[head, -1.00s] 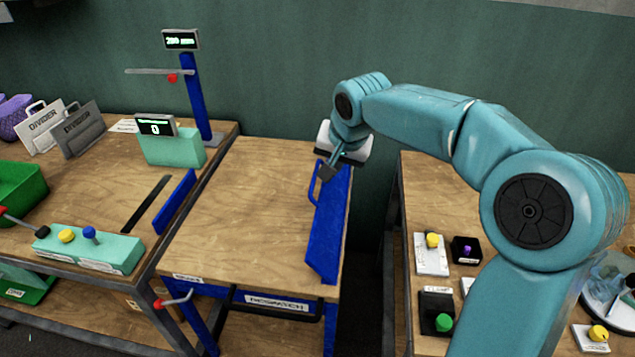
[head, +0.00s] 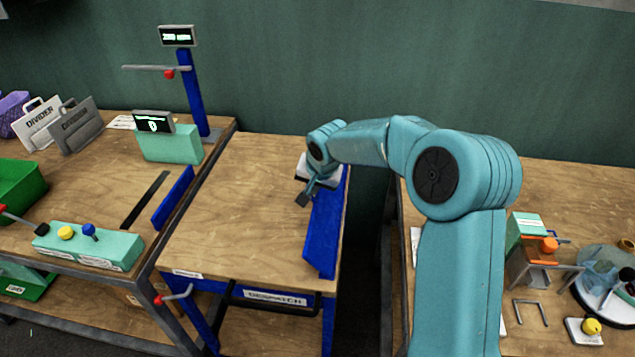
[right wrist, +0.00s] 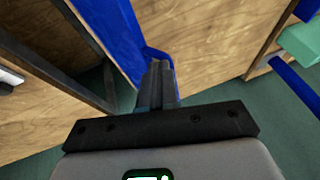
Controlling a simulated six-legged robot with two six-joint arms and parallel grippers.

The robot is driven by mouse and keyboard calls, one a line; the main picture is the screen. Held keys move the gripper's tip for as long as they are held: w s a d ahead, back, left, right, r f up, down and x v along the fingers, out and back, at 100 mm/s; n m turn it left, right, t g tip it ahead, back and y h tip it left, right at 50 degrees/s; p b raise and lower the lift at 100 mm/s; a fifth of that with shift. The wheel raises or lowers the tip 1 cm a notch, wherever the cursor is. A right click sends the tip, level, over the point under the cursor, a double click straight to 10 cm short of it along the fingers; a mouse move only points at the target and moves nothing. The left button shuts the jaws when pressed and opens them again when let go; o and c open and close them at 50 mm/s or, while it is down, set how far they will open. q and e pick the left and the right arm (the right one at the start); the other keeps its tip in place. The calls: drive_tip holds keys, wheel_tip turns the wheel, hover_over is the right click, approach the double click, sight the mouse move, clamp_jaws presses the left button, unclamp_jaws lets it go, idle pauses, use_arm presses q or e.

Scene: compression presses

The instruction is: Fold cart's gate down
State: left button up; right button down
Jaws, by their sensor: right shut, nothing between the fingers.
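The cart (head: 233,190) has a wooden top, a blue frame and a "DESPATCH" label on its front. Its gate, a blue panel (head: 322,235), stands up along the right side of the top. My right gripper (head: 305,198) is shut and empty, pointing down over the cart top just left of the gate's far part. In the right wrist view the shut fingers (right wrist: 160,72) are close beside the blue gate (right wrist: 112,35) and its blue handle (right wrist: 156,53). I cannot tell whether they touch. My left gripper is not in view.
A left bench holds a control box (head: 90,247), a green bin (head: 20,190), dividers (head: 75,127) and a blue post (head: 194,95). A red-tipped lever (head: 173,297) sits at the cart's front left. A right bench (head: 560,190) stands across a narrow gap. The cart top is clear.

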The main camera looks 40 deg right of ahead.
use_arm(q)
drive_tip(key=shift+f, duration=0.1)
use_arm(e)
drive_tip(key=shift+w+a+f, duration=0.1)
drive_tip(key=shift+w, duration=0.05)
